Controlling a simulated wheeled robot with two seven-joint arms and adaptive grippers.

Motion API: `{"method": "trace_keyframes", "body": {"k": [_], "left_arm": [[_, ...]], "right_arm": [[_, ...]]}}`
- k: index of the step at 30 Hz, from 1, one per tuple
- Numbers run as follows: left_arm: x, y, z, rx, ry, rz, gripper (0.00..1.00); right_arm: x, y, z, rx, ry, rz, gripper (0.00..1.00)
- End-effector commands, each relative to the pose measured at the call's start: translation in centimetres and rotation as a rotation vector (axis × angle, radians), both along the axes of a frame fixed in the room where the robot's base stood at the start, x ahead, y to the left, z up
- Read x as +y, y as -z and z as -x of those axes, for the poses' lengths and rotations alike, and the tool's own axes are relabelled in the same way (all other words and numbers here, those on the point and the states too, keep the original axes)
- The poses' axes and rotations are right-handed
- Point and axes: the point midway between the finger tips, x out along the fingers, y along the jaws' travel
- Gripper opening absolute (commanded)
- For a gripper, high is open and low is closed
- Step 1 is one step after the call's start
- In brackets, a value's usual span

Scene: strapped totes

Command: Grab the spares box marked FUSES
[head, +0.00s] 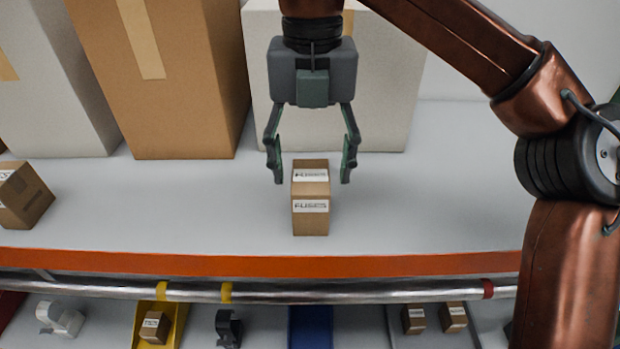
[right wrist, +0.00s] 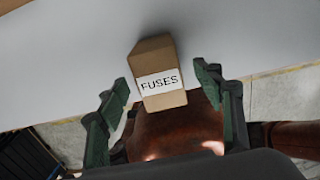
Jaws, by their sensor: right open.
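The spares box marked FUSES (head: 311,220) is a small brown carton with white labels on its top and front. It stands upright on the grey shelf (head: 420,205), near the shelf's orange front edge. My right gripper (head: 311,178) is open and points down, with its fingers on either side of the box's far part in the head view. In the right wrist view the FUSES box (right wrist: 158,75) shows beyond and between the open fingertips (right wrist: 165,85). I cannot tell whether either finger touches it. My left gripper is not in view.
Large cartons, one brown (head: 150,90) and others white, stand behind. Another small labelled box (head: 24,196) sits at the left. Below the orange edge (head: 420,266) runs a metal rail (head: 370,292), with bins and small boxes under it. The shelf right of the FUSES box is clear.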

Motion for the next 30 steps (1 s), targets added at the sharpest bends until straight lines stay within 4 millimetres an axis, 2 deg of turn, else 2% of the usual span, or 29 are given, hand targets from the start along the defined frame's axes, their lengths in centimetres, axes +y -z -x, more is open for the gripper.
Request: {"method": "trace_keyframes", "body": {"k": [6,12,18,27,30], "left_arm": [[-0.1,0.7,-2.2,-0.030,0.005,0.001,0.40],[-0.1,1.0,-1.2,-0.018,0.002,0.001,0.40],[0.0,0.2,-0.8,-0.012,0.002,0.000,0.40],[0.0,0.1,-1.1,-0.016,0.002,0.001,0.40],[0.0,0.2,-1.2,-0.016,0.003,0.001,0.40]], "right_arm": [[-0.2,2.3,0.0,0.002,0.003,0.000,0.61],[-0.1,4.5,-0.1,0.004,0.003,0.000,0.61],[0.0,6.9,-0.2,0.000,0.005,0.000,0.61],[0.1,7.7,-0.1,-0.001,0.004,-0.001,0.61],[0.1,7.7,-0.1,-0.001,0.003,-0.001,0.55]]}}
